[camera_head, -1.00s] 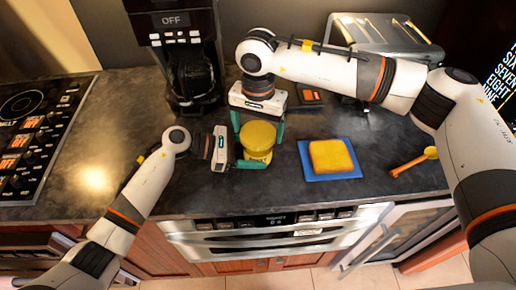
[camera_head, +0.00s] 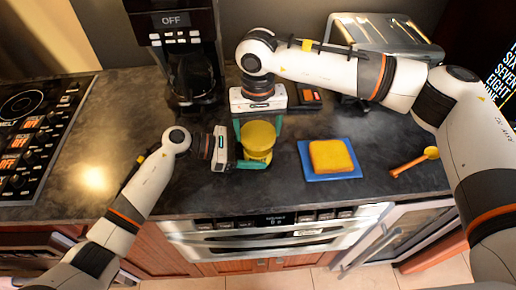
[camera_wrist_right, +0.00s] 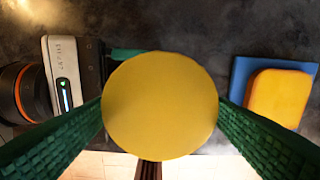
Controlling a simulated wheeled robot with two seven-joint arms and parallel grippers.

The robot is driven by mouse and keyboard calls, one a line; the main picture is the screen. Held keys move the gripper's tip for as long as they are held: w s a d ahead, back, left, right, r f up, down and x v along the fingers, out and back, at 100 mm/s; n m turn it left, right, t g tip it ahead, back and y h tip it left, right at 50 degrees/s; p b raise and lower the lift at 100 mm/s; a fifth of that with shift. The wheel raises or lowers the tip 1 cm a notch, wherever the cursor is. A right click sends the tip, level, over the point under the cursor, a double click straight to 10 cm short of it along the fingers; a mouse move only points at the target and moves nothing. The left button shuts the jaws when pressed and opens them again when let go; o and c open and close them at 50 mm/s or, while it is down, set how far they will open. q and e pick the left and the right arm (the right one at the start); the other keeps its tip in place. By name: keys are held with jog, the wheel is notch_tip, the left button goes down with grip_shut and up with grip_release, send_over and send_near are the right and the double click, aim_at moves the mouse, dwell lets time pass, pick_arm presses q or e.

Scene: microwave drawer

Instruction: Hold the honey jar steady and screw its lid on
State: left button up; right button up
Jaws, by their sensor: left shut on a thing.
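The yellow lid (camera_head: 258,130) covers the top of the honey jar (camera_head: 258,155), which stands upright on the counter; whether it is fully seated is unclear. My left gripper (camera_head: 255,164) comes from the left, low down, and is shut on the jar's body. My right gripper (camera_head: 259,128) reaches in from behind, one green finger on each side of the lid. In the right wrist view the round lid (camera_wrist_right: 160,105) fills the space between the green fingers. The fingers are at its rim, but firm contact cannot be made out.
A blue board (camera_head: 314,177) with a yellow slab (camera_head: 331,156) lies right of the jar. A honey dipper (camera_head: 415,162) is farther right. The coffee maker (camera_head: 188,60) and toaster (camera_head: 385,38) stand behind. The counter's front edge is close in front.

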jog(key=m, duration=1.3)
jog(key=shift+m, duration=0.4)
jog(key=m, duration=0.4)
jog(key=shift+m, duration=0.3)
jog(key=o, duration=0.9)
